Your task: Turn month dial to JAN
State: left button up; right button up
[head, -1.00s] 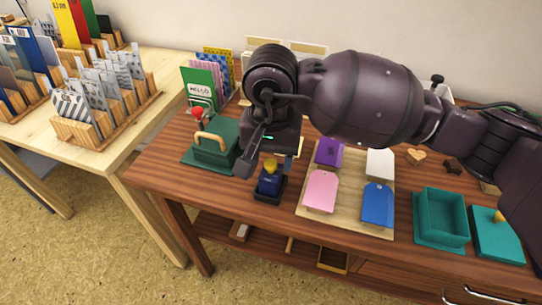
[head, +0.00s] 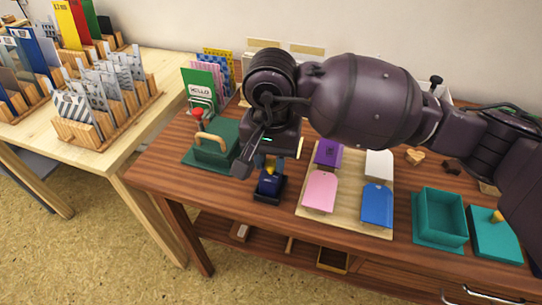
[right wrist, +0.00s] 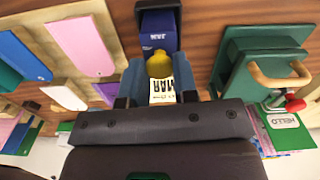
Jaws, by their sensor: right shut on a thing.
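A dark blue date stamp (head: 270,184) with a yellow top stands in a dark base near the table's front edge. It also shows in the right wrist view (right wrist: 158,30), with a small white label that seems to read JAN. The month dial (right wrist: 162,90) shows a white face reading MAR beside the yellow knob (right wrist: 159,65). My right gripper (right wrist: 158,82) has a finger on each side of the dial and is shut on it. In the head view my right gripper (head: 268,160) hides part of the stamp's top. My left gripper is not in view.
A green press (head: 212,145) with a wooden handle stands close left of the stamp. A pale board (head: 343,222) with coloured tags lies to the right. A teal box (head: 440,217) stands further right. Card racks (head: 100,145) fill the left table.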

jog(key=shift+r+m+p, duration=0.35)
jog(key=shift+m+p, duration=0.3)
jog(key=shift+m, duration=0.25)
jog(key=m+p, duration=0.2)
jog(key=m, duration=0.1)
jog(key=shift+m, duration=0.3)
jog(key=shift+m+p, duration=0.4)
jog(key=shift+p, duration=0.05)
jog(key=m+p, duration=0.2)
jog(key=m, duration=0.1)
jog(key=shift+m, duration=0.4)
jog(key=m+p, duration=0.2)
jog(key=m, duration=0.1)
jog(key=shift+m+p, duration=0.3)
jog(key=shift+p, duration=0.05)
jog(key=m+p, duration=0.1)
jog(key=m, duration=0.1)
jog(key=shift+m+p, duration=0.3)
jog(key=shift+p, duration=0.05)
jog(key=shift+f, duration=0.35)
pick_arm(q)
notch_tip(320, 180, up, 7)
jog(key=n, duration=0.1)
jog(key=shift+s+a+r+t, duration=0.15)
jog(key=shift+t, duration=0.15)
